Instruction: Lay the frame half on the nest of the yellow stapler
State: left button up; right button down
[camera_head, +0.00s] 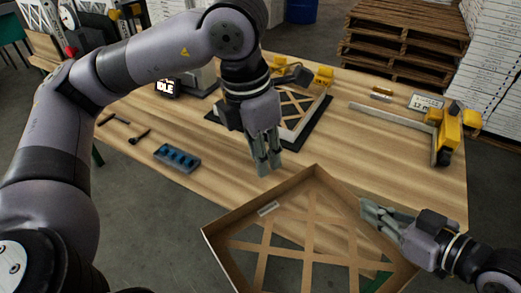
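The frame half (310,222), a brown cardboard-like frame with low walls and a crossed lattice, is at the front centre, overlapping the table's front edge. My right gripper (368,209) is at its right wall and appears shut on it. My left gripper (268,168) points down over the table, just behind the frame half's left wall and apart from it. Its fingers lie close together, and I cannot tell whether they are shut. A yellow stapler (449,132) stands at the right beside a grey L-shaped fence (391,113), which may be its nest.
A black-edged fixture (316,123) with a lattice piece and yellow blocks (323,76) sits at the back centre, partly behind my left arm. A blue-grey tray (177,158) and small tools (140,136) lie at left. Bare tabletop (350,160) lies between fixture and fence.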

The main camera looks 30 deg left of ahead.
pick_arm(q)
jog(key=f, duration=0.4)
jog(key=w+f, duration=0.1)
jog(key=f, duration=0.6)
jog(key=shift+w+d+f, duration=0.25)
jog(key=shift+d+f, duration=0.1)
jog(key=shift+f, duration=0.05)
jog(key=shift+c, duration=0.6)
grip_shut()
pick_arm(e)
jog(key=c, duration=2.3)
grip_release()
jog(key=o, duration=0.6)
